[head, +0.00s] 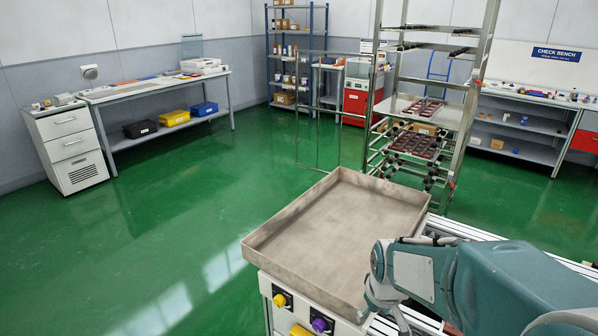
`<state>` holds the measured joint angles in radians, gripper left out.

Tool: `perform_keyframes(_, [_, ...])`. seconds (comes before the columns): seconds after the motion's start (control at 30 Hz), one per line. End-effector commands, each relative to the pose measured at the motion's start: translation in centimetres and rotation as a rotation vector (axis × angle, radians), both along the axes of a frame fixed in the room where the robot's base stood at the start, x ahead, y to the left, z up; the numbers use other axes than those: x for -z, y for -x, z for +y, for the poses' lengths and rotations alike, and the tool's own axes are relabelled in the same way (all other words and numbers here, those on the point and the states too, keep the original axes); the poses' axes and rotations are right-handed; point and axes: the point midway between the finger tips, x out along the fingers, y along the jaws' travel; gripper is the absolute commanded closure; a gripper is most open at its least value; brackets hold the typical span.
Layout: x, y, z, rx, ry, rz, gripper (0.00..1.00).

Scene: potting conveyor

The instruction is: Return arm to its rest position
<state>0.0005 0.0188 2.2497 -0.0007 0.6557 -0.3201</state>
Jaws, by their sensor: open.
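My arm (500,285) shows at the lower right, with teal links and a pale grey joint section. It is folded low beside the right side of a large empty grey tray (335,225). The arm's near parts run out of the bottom and right edges of the picture. I cannot make out my gripper or its fingers in this view.
The tray tops a stand with yellow and purple knobs (318,325). A conveyor frame (460,230) runs behind my arm. A metal rack (470,110) holds dark red trays (415,142). Open green floor (190,200) lies to the left.

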Motion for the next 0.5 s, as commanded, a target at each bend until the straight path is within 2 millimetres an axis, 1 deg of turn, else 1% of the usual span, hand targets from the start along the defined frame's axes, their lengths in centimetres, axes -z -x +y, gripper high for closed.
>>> perform_keyframes(0.03, [-1.3, 0.8, 0.0, 0.016, -0.004, -0.021, 0.32])
perform_keyframes(0.2, [-4.6, 3.4, 0.0, 0.074, -0.02, -0.073, 0.32])
perform_keyframes(0.3, [-6.4, 5.0, 0.0, 0.109, -0.03, -0.104, 0.32])
perform_keyframes(0.5, [-9.2, 8.5, 0.0, 0.175, -0.054, -0.164, 0.32])
